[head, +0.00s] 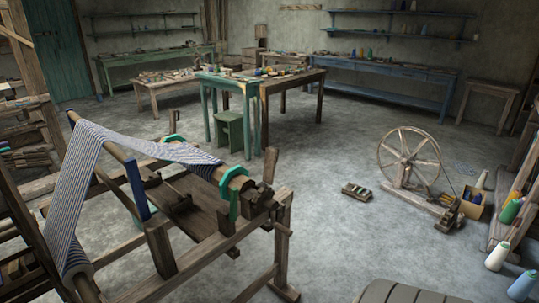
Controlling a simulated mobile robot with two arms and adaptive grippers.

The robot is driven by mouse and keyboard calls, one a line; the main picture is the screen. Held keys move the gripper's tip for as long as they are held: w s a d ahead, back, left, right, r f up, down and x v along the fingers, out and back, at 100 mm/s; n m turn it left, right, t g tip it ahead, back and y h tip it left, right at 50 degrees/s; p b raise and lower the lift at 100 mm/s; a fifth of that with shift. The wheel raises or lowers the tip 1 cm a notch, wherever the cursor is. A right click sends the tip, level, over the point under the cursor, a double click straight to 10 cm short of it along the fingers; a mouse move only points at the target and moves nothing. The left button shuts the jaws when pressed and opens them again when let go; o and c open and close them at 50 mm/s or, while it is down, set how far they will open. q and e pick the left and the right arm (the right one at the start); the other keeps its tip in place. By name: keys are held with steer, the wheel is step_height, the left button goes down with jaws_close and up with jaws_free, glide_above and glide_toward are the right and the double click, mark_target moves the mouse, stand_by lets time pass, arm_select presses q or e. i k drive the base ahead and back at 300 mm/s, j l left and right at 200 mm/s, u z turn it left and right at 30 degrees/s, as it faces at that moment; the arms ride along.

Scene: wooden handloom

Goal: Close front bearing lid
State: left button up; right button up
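The wooden handloom (215,250) stands at the left of the head view. Striped cloth (85,190) runs over its upper beam and down to a roller at the lower left. More striped cloth reaches the cloth roller (240,182), which carries green end flanges (233,190). The near end of this roller sits at a dark wooden bearing block (262,201) on the frame. Its lid is too small and dark to make out, so I cannot tell if it is open or shut. Neither of my grippers is in view.
A spinning wheel (410,158) stands on the floor at the right, with a box of cones (472,203) beside it. A small tray of spools (356,191) lies on the floor. A green stool (229,131) stands by the tables behind. The floor right of the loom is mostly clear.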

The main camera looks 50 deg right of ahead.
mark_target(271, 156)
steer(key=l+u, duration=0.1)
steer(key=l, duration=0.55)
steer(key=i+l+u, duration=0.1)
steer(key=l, duration=0.55)
steer(key=l+u, duration=0.1)
steer(key=l, duration=0.55)
steer(key=l+u, duration=0.15)
steer(key=l, duration=0.5)
steer(key=l+u, duration=0.1)
steer(key=l, duration=0.55)
steer(key=k+l+u, duration=0.1)
steer(key=l, duration=0.55)
steer(key=k+l+u, duration=0.1)
steer(key=l, duration=0.55)
steer(key=k+l+u, duration=0.1)
steer(key=l, duration=0.55)
steer(key=j+u, duration=0.15)
